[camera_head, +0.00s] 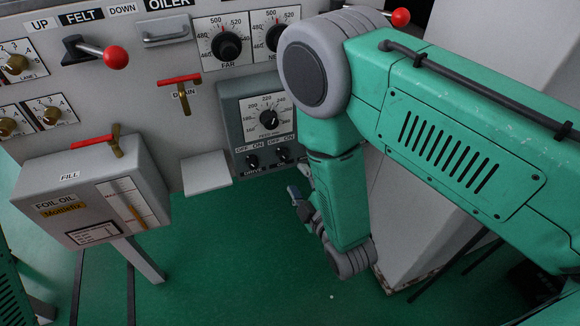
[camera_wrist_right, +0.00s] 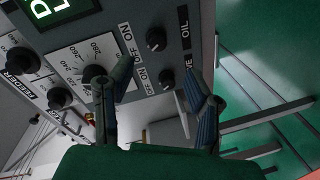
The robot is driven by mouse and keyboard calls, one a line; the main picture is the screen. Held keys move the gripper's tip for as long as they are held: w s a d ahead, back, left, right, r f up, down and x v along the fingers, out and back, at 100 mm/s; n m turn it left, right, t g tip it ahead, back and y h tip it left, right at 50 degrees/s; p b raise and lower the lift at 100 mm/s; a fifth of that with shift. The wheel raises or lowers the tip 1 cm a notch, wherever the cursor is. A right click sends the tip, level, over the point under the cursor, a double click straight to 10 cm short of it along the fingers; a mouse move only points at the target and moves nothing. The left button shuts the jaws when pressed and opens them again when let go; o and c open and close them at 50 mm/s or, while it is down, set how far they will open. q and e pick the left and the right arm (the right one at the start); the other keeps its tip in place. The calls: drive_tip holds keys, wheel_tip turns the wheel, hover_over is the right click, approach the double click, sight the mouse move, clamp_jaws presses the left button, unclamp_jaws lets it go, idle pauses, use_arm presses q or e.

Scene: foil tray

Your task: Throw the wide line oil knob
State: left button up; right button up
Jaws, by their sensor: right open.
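A grey control box (camera_head: 258,112) on the machine front carries a white dial and two small black knobs, each under OFF ON labels. The left knob (camera_head: 252,161) appears marked DRIVE; the right knob (camera_head: 283,154) is partly near my arm. In the right wrist view, the OIL knob (camera_wrist_right: 156,40) and the DRIVE knob (camera_wrist_right: 167,80) show on the panel. No wide line wording is readable. My right gripper (camera_wrist_right: 157,72) is open and empty, its fingers spread in front of these knobs. In the head view, the right gripper (camera_head: 299,200) is below the box, partly hidden by its arm. The left gripper is out of view.
A foil oil box (camera_head: 90,200) with a red-handled FILL valve stands out at the lower left. A red DRAIN handle (camera_head: 180,80) and a small grey ledge (camera_head: 206,172) are left of the control box. A grey column (camera_head: 405,215) stands at the right.

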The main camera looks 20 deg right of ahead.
drive_tip(key=s, duration=0.3)
drive_tip(key=shift+s+d+r, duration=0.2)
drive_tip(key=shift+s, duration=0.1)
drive_tip(key=s+d+f+m+g+h+p, duration=0.1)
drive_tip(key=s+d+f+m+g+h, duration=0.1)
drive_tip(key=s+d+f+m+g, duration=0.8)
drive_tip(key=s+m+g, duration=0.3)
drive_tip(key=s+g, duration=0.3)
drive_tip(key=s, duration=0.8)
drive_tip(key=shift+d+r, duration=0.15)
drive_tip(key=shift+d, duration=0.05)
